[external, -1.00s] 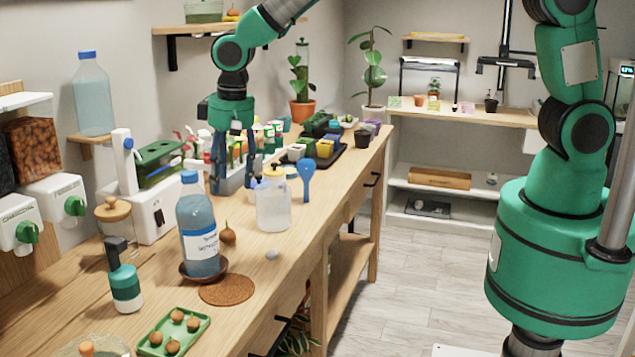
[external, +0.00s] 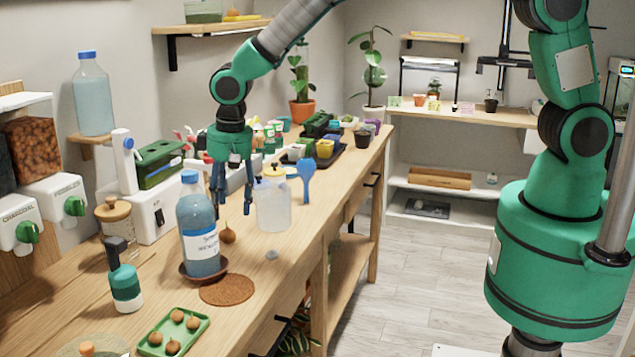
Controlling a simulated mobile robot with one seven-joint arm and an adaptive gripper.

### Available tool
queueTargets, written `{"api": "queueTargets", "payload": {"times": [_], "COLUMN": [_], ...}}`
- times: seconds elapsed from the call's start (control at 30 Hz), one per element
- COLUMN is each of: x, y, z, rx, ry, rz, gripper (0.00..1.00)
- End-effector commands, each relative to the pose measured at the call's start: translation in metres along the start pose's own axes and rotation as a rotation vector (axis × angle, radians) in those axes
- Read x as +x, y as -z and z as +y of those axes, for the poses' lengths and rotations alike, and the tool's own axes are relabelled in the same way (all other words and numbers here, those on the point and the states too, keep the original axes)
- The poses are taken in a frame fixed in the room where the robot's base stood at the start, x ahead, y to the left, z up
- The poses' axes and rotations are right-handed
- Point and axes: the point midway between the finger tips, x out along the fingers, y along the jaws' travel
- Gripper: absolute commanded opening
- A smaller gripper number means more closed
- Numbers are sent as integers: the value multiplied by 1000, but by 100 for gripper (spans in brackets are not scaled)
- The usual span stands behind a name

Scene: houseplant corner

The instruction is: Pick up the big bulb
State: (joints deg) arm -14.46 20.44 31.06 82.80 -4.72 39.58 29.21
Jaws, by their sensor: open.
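A brown bulb (external: 227,236) sits by itself on the wooden bench, just right of the large blue bottle. Several smaller-looking brown bulbs (external: 173,346) lie in a green tray (external: 203,331) at the front of the bench. My gripper (external: 232,208) points down with its fingers spread. It is empty and appears above and a little behind the lone bulb, between the bottle and the clear jug. The exact gap between the fingertips and the bulb cannot be told from this view.
The blue bottle (external: 201,240) stands in a brown saucer (external: 220,272) close left of the bulb. A clear jug (external: 273,208) stands close right. A cork mat (external: 227,290) and a grey pebble (external: 271,255) lie in front. The white dispenser (external: 152,205) stands at left.

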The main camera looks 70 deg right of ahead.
Motion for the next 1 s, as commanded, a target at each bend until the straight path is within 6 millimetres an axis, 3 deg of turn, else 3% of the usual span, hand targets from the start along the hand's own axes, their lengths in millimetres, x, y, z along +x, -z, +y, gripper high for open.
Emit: {"api": "queueTargets", "payload": {"times": [0.2, 0.67, 1.0], "x": [17, 22, 58], "y": [0, 0, 2], "z": [0, 0, 0], "rx": [0, 0, 0], "ry": [0, 0, -1], "rz": [-1, -1, -1], "gripper": [55, 55, 55]}}
